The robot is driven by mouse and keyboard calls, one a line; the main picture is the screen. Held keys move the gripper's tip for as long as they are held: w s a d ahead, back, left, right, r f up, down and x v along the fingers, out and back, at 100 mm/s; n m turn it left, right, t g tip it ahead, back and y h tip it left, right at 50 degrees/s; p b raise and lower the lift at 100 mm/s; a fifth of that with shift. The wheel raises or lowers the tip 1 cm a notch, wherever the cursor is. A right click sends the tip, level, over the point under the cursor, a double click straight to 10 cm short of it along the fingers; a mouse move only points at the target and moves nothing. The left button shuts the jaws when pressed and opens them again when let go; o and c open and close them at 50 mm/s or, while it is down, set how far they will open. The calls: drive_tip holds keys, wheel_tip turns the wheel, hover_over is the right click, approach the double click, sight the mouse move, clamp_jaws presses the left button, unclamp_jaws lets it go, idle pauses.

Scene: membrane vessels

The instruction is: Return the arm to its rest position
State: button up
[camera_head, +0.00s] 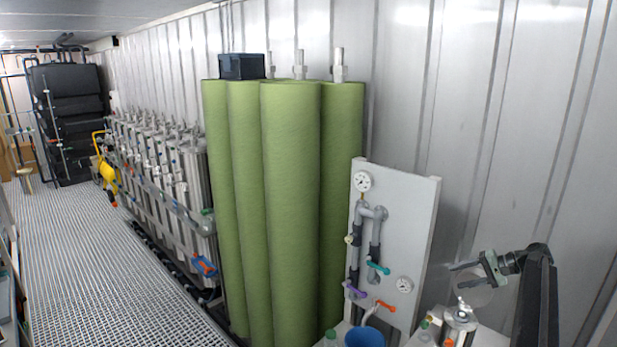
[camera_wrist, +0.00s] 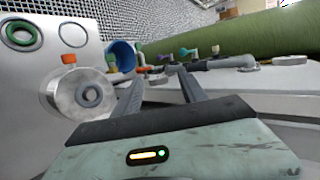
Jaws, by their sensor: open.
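My gripper (camera_head: 469,274) is at the lower right of the head view, at the end of my dark arm. It is open and its jaws look empty. It hangs above a small metal vessel with a valve on top (camera_head: 460,318). In the wrist view my gripper's two dark fingers (camera_wrist: 160,88) stand apart, pointing toward the panel fittings. A round metal vessel (camera_wrist: 85,95) with an orange knob shows to the left of the fingers.
A white panel (camera_head: 408,215) with gauges, pipes and coloured valve handles stands left of my gripper. A blue bucket (camera_head: 364,337) is below it. Tall green cylinders (camera_head: 290,200) stand further left. A corrugated metal wall (camera_head: 480,130) is behind. The grated walkway (camera_head: 90,260) looks clear.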

drive_tip(key=s+a+f+n+g+h+b, duration=0.1)
drive_tip(key=a+f+n+g+b, duration=0.3)
drive_tip(key=a, duration=1.3)
drive_tip(key=s+a+f+n+g+b, duration=0.1)
drive_tip(key=a+f, duration=0.5)
drive_tip(key=a, duration=1.1)
drive_tip(key=s+a+f+n+g+h+b, duration=0.1)
drive_tip(key=s+a+f, duration=0.25)
drive_tip(key=a, duration=0.25)
drive_tip(key=s+a+f+n+h+b, duration=0.1)
drive_tip(key=s+a+f+h+b, duration=0.1)
drive_tip(key=s+a, duration=0.3)
drive_tip(key=s+a+f+n+h+b, duration=0.1)
drive_tip(key=s+a+f+h, duration=0.25)
drive_tip(key=s, duration=0.45)
drive_tip(key=s+d+h, duration=0.2)
drive_tip(key=s+d, duration=0.1)
drive_tip(key=d, duration=0.3)
drive_tip(key=shift+d+f, duration=0.2)
drive_tip(key=shift+f, duration=0.1)
